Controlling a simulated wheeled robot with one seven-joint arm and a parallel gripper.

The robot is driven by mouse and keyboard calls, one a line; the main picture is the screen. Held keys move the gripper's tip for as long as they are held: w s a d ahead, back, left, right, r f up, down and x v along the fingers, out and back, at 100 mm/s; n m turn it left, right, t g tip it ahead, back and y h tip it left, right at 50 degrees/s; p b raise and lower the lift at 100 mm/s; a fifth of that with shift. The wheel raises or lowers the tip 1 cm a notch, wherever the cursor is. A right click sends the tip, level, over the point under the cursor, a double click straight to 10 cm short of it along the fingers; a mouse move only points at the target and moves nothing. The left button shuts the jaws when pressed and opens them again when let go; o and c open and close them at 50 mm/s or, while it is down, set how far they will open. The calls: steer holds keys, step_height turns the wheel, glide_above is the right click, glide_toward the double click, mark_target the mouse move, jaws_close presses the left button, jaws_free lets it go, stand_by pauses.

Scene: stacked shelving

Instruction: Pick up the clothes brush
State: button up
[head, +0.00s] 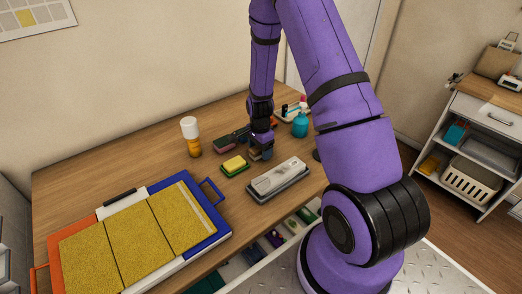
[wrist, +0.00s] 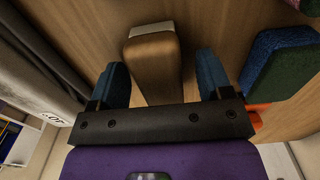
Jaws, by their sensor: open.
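The clothes brush (wrist: 152,62) appears to be the brown wooden block with a pale strip at its far end in the wrist view. My gripper (wrist: 162,80) is open, with one blue finger on each side of the brush. A gap shows on both sides, wider on the right, and the near end of the brush is hidden behind the gripper body. In the head view my gripper (head: 261,143) is low over the table, and a small brown part of the brush (head: 254,155) shows beneath it.
A yellow-green sponge (head: 235,165), a grey case (head: 279,180) and a dark red-ended item (head: 228,142) lie close around my gripper. An orange bottle (head: 192,138) and a teal bottle (head: 300,125) stand nearby. A blue and orange tray-like board (head: 218,222) fills the table's left front.

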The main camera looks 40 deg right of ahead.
steer(key=c, duration=1)
steer(key=shift+r, duration=0.1)
